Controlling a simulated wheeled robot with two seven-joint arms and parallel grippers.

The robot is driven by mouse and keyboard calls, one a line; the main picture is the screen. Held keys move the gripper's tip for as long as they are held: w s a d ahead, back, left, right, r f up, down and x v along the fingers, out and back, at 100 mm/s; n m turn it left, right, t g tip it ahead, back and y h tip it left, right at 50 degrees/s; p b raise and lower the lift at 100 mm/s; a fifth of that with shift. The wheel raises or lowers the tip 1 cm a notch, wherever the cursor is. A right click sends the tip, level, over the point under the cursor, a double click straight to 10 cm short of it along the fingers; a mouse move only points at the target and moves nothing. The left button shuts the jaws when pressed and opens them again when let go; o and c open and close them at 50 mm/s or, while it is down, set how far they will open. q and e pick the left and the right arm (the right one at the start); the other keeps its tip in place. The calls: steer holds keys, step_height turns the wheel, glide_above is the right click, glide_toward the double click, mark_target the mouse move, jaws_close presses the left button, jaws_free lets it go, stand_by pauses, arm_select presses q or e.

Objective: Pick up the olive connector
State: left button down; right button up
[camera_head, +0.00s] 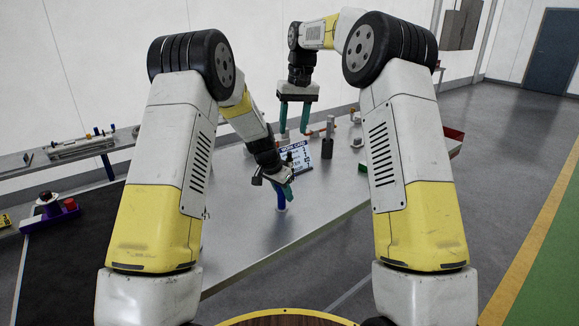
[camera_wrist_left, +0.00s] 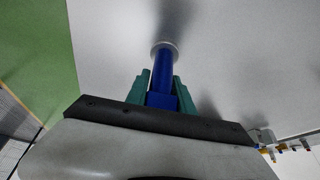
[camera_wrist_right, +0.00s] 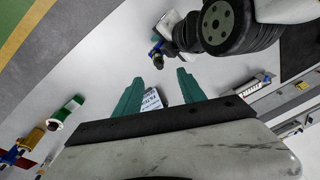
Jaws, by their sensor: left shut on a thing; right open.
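My left gripper (camera_head: 285,190) is shut on a blue cylindrical part (camera_head: 281,202), low over the front of the grey table. In the left wrist view, the blue part (camera_wrist_left: 162,72) sits between the teal fingers and has a pale round end toward the tabletop. I cannot tell whether that end touches the table. My right gripper (camera_head: 293,130) is open and empty, pointing down above the back of the table; the right wrist view shows its fingers (camera_wrist_right: 155,95) apart. I cannot make out an olive connector for sure in any view.
A printed work card (camera_head: 298,157) lies on the table (camera_head: 245,225). A dark cylinder (camera_head: 327,148) stands beside it. A red-walled bin (camera_head: 453,141) is at the right. A green-and-white cylinder (camera_wrist_right: 68,112) shows in the right wrist view. A side bench holds a rack (camera_head: 80,147).

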steer(key=a+r+m+h, duration=0.2)
steer(key=m, duration=0.2)
glide_above(289, 152)
steer(key=shift+m, duration=0.4)
steer(key=f, duration=0.6)
steer(key=shift+s+a+f, duration=0.2)
steer(key=shift+f, duration=0.15)
steer(key=shift+w+d+f, duration=0.15)
steer(key=shift+f, duration=1.25)
steer(key=shift+w+d+f, duration=0.1)
steer(key=shift+f, duration=1.25)
steer(key=shift+c, duration=0.2)
jaws_close()
